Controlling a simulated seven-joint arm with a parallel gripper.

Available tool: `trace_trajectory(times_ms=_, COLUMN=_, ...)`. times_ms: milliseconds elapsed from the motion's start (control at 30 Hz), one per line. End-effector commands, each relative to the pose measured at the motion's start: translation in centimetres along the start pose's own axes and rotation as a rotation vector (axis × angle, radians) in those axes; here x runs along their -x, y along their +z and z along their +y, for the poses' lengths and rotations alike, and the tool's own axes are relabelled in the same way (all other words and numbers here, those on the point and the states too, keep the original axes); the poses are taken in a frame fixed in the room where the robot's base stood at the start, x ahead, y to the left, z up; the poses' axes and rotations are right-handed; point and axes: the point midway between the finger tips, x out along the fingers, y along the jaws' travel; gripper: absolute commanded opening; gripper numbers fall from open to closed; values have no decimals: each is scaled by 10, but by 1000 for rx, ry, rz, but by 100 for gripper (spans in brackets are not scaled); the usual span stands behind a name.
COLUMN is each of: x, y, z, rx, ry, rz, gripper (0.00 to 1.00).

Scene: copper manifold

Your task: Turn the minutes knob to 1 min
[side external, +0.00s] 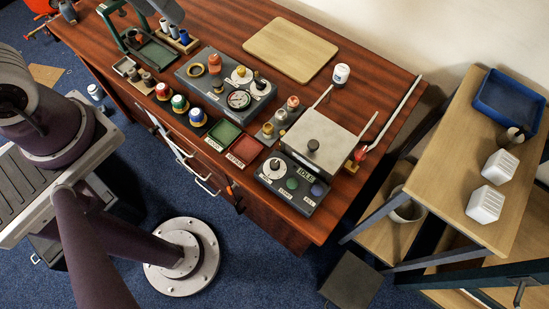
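A dark control box (296,190) stands near the table's front edge, right of centre. On its left end is a black knob on a round white dial (274,168), which looks like the minutes knob. Its marks and pointer setting are too small to read. A small display (306,174) on the box seems to read IDLE. A green button (292,184) and a blue button (316,190) sit to the right of the knob. Nothing touches the knob. My gripper is not in view; only purple arm links show at the left.
A flat metal plate unit (318,142) with upright rods stands just behind the control box. A second box with dials (222,85) stands farther back left. Green (224,134) and red (245,149) trays lie left of the control box. A wooden board (291,49) lies behind.

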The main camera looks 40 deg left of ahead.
Motion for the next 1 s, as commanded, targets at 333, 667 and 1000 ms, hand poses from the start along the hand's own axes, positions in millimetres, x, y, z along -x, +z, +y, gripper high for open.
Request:
trace_trajectory(times_ms=333, x=-222, y=16, z=110, rx=360, ry=-109, rz=-299, gripper=44)
trace_trajectory(times_ms=667, x=-325, y=75, z=113, rx=481, ry=-250, rz=-302, gripper=44)
trace_trajectory(times_ms=1000, x=-378, y=94, z=103, rx=479, ry=-250, rz=-304, gripper=44)
